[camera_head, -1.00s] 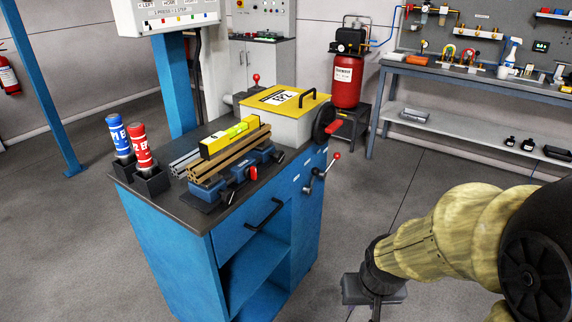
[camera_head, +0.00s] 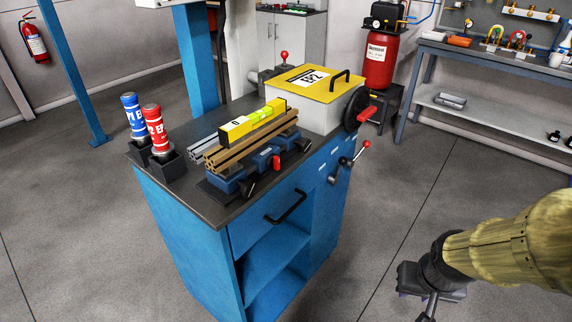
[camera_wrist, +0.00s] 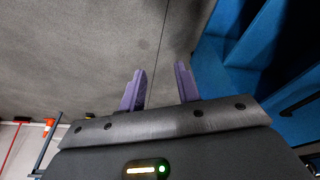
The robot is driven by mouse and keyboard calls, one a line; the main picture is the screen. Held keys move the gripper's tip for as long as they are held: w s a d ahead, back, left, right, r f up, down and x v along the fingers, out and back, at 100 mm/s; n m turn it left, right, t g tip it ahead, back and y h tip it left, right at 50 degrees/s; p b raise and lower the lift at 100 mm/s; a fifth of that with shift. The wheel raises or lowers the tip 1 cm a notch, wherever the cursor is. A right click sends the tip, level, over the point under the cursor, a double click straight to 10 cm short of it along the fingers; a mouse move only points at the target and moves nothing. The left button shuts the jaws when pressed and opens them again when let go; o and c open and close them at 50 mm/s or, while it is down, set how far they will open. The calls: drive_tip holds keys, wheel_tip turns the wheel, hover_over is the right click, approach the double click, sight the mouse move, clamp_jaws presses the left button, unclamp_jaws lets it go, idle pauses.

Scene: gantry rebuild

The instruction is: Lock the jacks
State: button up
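No part is labelled as a jack, so I cannot tell which parts are the jacks. On the blue cabinet, a blue clamp-like fixture (camera_head: 268,160) with red handles sits under brown rails (camera_head: 252,143) bearing a yellow level (camera_head: 252,120). A red-knobbed lever (camera_head: 352,160) sticks out from the cabinet's right side. A handwheel with a red grip (camera_head: 358,112) is at the yellow-lidded box. My gripper (camera_head: 430,285) hangs over the floor right of the cabinet, apart from it. In the wrist view my gripper (camera_wrist: 160,88) has two purple fingers spread, with nothing between them.
The blue cabinet (camera_head: 185,225) has a black drawer handle (camera_head: 286,207) and open shelves. Blue and red cylinders stand in holders at its left corner. A red tank (camera_head: 379,60) and a grey workbench (camera_head: 480,105) stand behind. The floor between cabinet and arm is clear.

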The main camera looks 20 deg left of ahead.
sight(279, 163)
drive_tip(key=w+a+r+n+t+y+p, duration=0.1)
drive_tip(key=w+a+n+t+y+p, duration=0.15)
drive_tip(key=w+n+p, duration=0.4)
drive_tip(key=w+a+r+n+t+y+p, duration=0.1)
drive_tip(key=w+a+r+t+p, duration=0.15)
drive_tip(key=w, duration=0.65)
drive_tip(key=s+a+r+n+y+p, duration=0.1)
drive_tip(key=a+r+n+y+p, duration=0.2)
drive_tip(key=a+y, duration=0.3)
drive_tip(key=s+a+r+n+g+y+p, duration=0.1)
drive_tip(key=a+r+n+y+p, duration=0.2)
drive_tip(key=a+y+p, duration=0.2)
drive_tip(key=shift+s+a+r+y, duration=0.25)
drive_tip(key=shift+a+r+y, duration=0.15)
drive_tip(key=shift+a+y, duration=0.5)
drive_tip(key=shift+d, duration=0.15)
drive_tip(key=p+x, duration=0.1)
drive_tip(key=x, duration=0.4)
drive_tip(key=p+x, duration=0.1)
drive_tip(key=x, duration=0.5)
drive_tip(key=p+x, duration=0.2)
drive_tip(key=x, duration=0.4)
drive_tip(key=shift+a+r, duration=0.2)
drive_tip(key=shift+r, duration=0.05)
